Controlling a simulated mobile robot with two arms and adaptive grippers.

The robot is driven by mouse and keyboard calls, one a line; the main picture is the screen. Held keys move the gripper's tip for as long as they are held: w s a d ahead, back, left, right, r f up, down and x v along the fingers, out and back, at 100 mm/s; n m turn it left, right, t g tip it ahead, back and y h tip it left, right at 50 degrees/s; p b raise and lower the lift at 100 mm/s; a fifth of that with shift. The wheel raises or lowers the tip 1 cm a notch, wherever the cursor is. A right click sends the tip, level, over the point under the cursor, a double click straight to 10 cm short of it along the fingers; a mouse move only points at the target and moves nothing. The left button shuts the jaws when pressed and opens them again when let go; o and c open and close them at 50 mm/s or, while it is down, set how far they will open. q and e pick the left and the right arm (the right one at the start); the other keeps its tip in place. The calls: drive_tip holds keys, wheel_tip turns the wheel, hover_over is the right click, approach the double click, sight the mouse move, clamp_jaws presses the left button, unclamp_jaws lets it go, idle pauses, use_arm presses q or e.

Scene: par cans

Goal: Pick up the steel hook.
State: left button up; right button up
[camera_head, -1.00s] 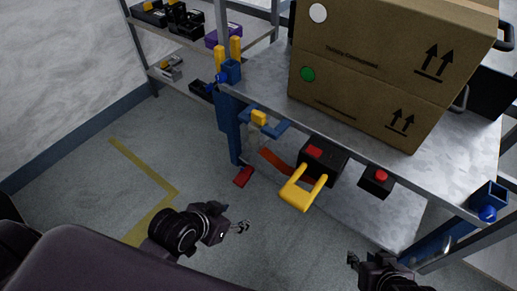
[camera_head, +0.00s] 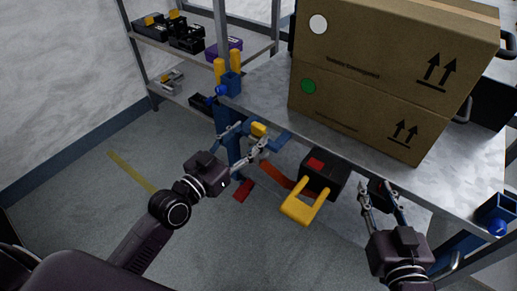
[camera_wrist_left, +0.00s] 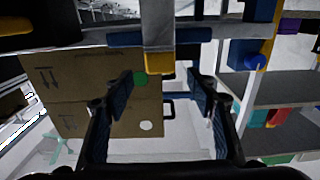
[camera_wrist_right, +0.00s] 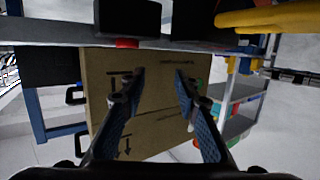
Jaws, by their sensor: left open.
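A pale grey metal piece (camera_wrist_left: 157,22), apparently the steel hook, shows at the top of the left wrist view against a blue bar and a yellow block (camera_wrist_left: 160,58). Its full shape cannot be made out. In the head view the yellow block (camera_head: 258,129) sits on a blue bracket at the table's front edge, and the piece is mostly hidden. My left gripper (camera_head: 246,142) is open and empty, its fingers spread close to this bracket. My right gripper (camera_head: 379,190) is open and empty in front of the table edge, near a black box with a red button.
A black unit (camera_head: 325,177) with a yellow handle (camera_head: 300,208) juts from the front edge. A blue post stands at the left corner. A shelf (camera_head: 190,70) with tools is behind.

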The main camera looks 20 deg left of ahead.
sight(256, 128)
use_arm(q)
drive_tip(key=b+x, duration=0.1)
drive_tip(key=x, duration=0.3)
drive_tip(key=shift+a, duration=0.1)
drive_tip(key=shift+w+d, duration=0.25)
drive_tip(key=shift+w, duration=0.35)
use_arm(e)
drive_tip(key=r+t, duration=0.1)
drive_tip(key=r, duration=0.1)
drive_tip(key=r+t, duration=0.1)
drive_tip(key=a+r+y, duration=0.1)
drive_tip(key=r, duration=0.1)
drive_tip(key=shift+w+r+t, duration=0.35)
drive_tip(key=shift+w+t, duration=0.05)
use_arm(q)
drive_tip(key=shift+c, duration=0.4)
clamp_jaws()
